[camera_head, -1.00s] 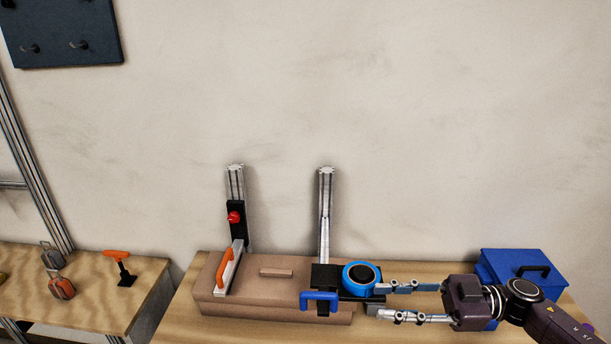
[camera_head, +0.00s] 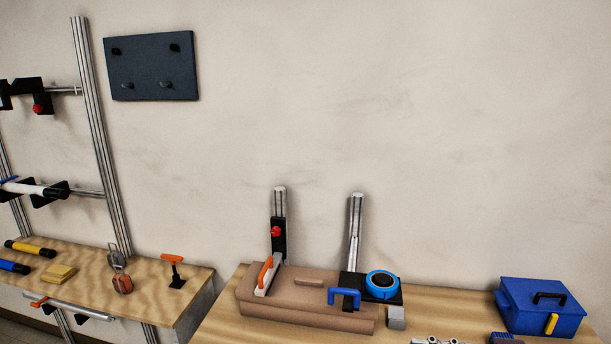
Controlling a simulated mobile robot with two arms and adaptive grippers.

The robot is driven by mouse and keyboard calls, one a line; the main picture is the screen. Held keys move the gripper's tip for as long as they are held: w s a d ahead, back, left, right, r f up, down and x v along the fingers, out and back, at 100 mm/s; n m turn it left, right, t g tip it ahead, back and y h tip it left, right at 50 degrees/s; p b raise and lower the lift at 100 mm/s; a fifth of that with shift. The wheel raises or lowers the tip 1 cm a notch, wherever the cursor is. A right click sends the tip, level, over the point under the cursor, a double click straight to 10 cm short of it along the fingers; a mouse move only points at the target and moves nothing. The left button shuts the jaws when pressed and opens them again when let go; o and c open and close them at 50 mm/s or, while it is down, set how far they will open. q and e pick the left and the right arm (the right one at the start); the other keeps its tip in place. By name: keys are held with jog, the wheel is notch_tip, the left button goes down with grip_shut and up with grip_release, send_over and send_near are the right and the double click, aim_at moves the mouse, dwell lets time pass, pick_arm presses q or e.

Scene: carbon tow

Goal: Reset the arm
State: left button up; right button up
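Only a sliver of my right gripper (camera_head: 437,340) shows at the bottom edge of the head view, in front of the right table and below the brown block. Most of it is cut off by the frame, so its opening does not show. My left gripper is out of view. The brown block (camera_head: 310,310) lies on the right table, with an orange-handled piece (camera_head: 265,276) at its left. A black holder with a blue-ringed round part (camera_head: 382,285) and a blue handle (camera_head: 344,296) stands at its right end, apart from my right gripper.
A blue box (camera_head: 541,307) with a black handle stands at the right. Two upright metal posts (camera_head: 355,230) rise behind the block. The left table (camera_head: 195,300) carries an orange-handled tool (camera_head: 173,268) and several small items. A metal rack (camera_head: 100,140) stands behind it.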

jog(key=w+a+f+m+t+h, duration=0.1)
jog(key=w+a+m+t+h, duration=0.4)
jog(key=w+m+t, duration=0.45)
jog(key=s+d+f+m+t+h, duration=0.25)
jog(key=d+f+m+h, duration=0.2)
jog(key=f+h, duration=0.4)
jog(key=s+f+m+g+h, duration=0.1)
jog(key=s+f+g, duration=0.3)
jog(key=s, duration=0.5)
jog(key=s+f+g+h, duration=0.2)
jog(key=s+f+g, duration=0.25)
jog(key=s, duration=0.55)
jog(key=s+f+m+g+h, duration=0.1)
jog(key=s+f+g, duration=0.3)
jog(key=s, duration=0.5)
notch_tip(320, 180, down, 30)
jog(key=s+f+g+b, duration=0.1)
jog(key=s+b, duration=0.1)
jog(key=b, duration=0.1)
pick_arm(q)
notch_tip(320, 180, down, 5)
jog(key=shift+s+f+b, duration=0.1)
jog(key=shift+b, duration=0.9)
pick_arm(e)
jog(key=s+d+f+g, duration=0.1)
jog(key=s+d+f, duration=0.1)
jog(key=s+f, duration=1.5)
jog(key=shift+d+n, duration=0.15)
jog(key=shift+n, duration=0.15)
